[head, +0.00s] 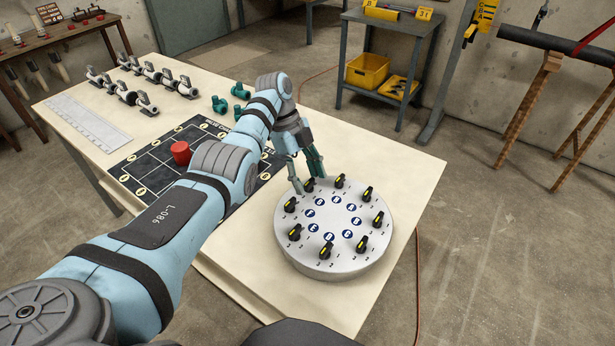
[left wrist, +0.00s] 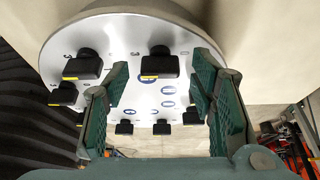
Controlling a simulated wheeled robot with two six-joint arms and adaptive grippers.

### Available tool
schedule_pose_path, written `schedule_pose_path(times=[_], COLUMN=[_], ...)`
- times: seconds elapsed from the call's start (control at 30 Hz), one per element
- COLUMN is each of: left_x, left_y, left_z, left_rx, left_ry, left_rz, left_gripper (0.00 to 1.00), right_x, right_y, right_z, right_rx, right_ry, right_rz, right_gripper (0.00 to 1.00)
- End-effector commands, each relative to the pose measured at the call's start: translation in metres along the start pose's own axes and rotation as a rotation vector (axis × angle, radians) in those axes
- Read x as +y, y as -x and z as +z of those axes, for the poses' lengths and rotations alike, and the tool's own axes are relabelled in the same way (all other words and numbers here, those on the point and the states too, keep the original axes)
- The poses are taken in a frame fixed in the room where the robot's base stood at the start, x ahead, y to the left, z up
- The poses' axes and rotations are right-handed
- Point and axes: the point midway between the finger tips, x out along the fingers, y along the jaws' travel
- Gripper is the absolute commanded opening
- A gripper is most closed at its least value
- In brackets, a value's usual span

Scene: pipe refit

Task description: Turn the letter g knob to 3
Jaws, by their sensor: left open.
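A round white knob panel (head: 333,262) lies on the table's near right part. Several black knobs with yellow marks, such as one at the right (head: 378,219), ring its top. Blue lettered discs (head: 319,201) sit inside the ring; I cannot tell which one is g. My left gripper (head: 308,178) points down at the panel's far left edge. In the left wrist view its open green-padded fingers (left wrist: 160,88) stand apart, with one black knob (left wrist: 160,66) showing in the gap between them. I cannot tell whether they touch it. My right gripper is not in view.
A black marked mat (head: 137,168) with a red cylinder (head: 181,153) lies left of the panel, partly behind my left arm. Grey pipe fittings (head: 130,84), green fittings (head: 220,104) and a ruler (head: 90,125) lie farther back. Table around the panel's right side is clear.

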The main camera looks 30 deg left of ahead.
Motion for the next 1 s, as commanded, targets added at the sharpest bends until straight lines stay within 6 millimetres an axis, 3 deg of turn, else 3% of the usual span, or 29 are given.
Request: schedule_pose_path(times=[0.3,0.4,1.0], left_x=[-0.001,0.0,0.0], left_y=[0.061,0.071,0.072], left_z=[0.0,0.0,0.0], left_rx=[0.001,0.0,0.0], left_ry=[0.0,0.0,-0.001], left_rz=[-0.001,0.0,0.001], left_gripper=[0.51,0.51,0.51], right_x=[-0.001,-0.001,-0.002], right_y=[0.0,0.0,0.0], right_z=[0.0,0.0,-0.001], right_rx=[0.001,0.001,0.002], right_ry=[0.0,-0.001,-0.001], right_rz=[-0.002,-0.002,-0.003], right_gripper=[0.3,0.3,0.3])
